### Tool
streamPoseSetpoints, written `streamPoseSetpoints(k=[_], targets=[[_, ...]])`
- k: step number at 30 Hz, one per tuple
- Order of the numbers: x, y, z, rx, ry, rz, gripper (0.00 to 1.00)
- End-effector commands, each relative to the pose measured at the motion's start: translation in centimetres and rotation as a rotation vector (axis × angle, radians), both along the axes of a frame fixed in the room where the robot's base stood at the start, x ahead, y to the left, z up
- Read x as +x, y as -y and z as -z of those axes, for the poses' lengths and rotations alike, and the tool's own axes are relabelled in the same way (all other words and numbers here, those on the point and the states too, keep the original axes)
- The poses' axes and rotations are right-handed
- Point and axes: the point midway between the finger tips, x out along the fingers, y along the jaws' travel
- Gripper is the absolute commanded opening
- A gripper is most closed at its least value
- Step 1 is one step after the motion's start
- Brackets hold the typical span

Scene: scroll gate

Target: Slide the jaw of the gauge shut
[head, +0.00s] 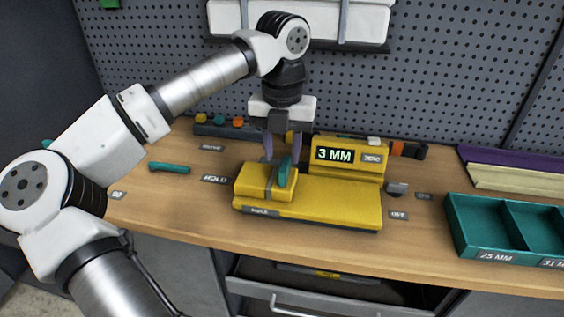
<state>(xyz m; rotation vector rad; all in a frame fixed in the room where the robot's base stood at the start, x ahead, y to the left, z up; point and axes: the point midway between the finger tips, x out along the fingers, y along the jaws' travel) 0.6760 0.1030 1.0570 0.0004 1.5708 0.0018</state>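The yellow gauge (335,205) lies on the wooden workbench, with a raised box at its back whose display (335,155) reads 3 MM. At its left end sits a yellow block (255,181), which looks like the jaw. A teal upright piece (284,172) stands at this block's right part; I cannot tell whether it is a handle or a separate part. My gripper (280,156) points down just above and behind the teal piece. Its two fingers are apart with nothing visibly held. Whether they touch the block is unclear.
A teal tray with compartments (500,220) stands at the right, labelled 25 MM and 31 MM. A teal bar (169,168) lies at the left. Purple and cream strips (510,170) lie at the back right. A pegboard (430,80) rises behind. An open drawer (330,290) is below.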

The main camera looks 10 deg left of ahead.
Motion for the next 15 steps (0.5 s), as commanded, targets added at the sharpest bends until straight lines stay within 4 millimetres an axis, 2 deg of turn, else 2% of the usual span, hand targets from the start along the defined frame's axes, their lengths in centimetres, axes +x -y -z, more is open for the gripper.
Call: streamPoseSetpoints(k=[3, 9, 15], targets=[[0.1, 0.0, -2.9, 0.002, 0.004, -0.003, 0.36], [0.0, 0.0, -7.2, 0.002, 0.003, -0.002, 0.36], [0.0, 0.0, -9.5, 0.0, 0.001, -0.001, 0.36]])
